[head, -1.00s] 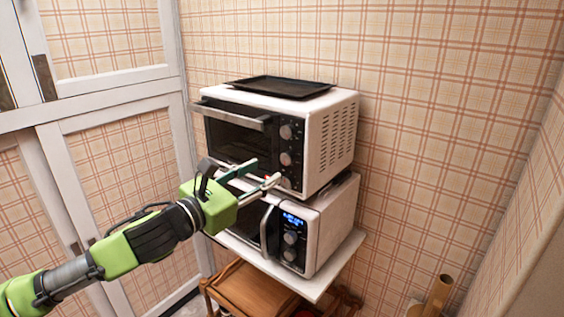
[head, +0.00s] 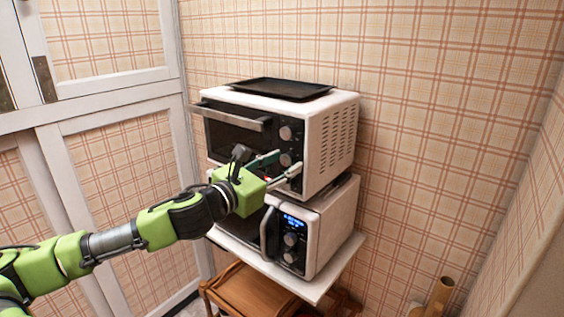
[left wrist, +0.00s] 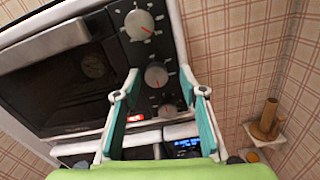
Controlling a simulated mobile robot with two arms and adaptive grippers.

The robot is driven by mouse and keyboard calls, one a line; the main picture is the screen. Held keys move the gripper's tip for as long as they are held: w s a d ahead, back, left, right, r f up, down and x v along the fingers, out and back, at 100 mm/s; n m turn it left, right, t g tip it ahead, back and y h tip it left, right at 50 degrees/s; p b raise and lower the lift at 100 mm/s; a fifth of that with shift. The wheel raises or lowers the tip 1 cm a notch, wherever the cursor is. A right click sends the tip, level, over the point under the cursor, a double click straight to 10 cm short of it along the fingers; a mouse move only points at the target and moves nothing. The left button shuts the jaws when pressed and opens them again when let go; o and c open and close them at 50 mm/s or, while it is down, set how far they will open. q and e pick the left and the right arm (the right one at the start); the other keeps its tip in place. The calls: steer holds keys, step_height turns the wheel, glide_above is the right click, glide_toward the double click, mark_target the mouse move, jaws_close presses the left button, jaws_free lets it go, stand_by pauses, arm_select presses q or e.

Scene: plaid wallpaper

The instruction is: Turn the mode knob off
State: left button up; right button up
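A white toaster oven (head: 328,145) with a dark front has a vertical column of round grey knobs. The upper knob (head: 286,132) is clear of my gripper and also shows in the left wrist view (left wrist: 139,24). No readable label shows which is the mode knob. In the head view my left gripper (head: 286,163) is open in front of the panel. I cannot tell whether it touches a knob. My right gripper is out of view.
A microwave (head: 327,232) with a lit blue display stands below the oven on a white shelf (head: 325,285). A black tray (head: 280,88) lies on top of the oven. A red light (left wrist: 136,118) glows low on the oven front.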

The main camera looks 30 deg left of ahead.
arm_select(q)
steer(key=shift+w+a, duration=0.2)
steer(key=shift+w, duration=0.15)
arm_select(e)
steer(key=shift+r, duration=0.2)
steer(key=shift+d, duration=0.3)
arm_select(q)
jaws_close()
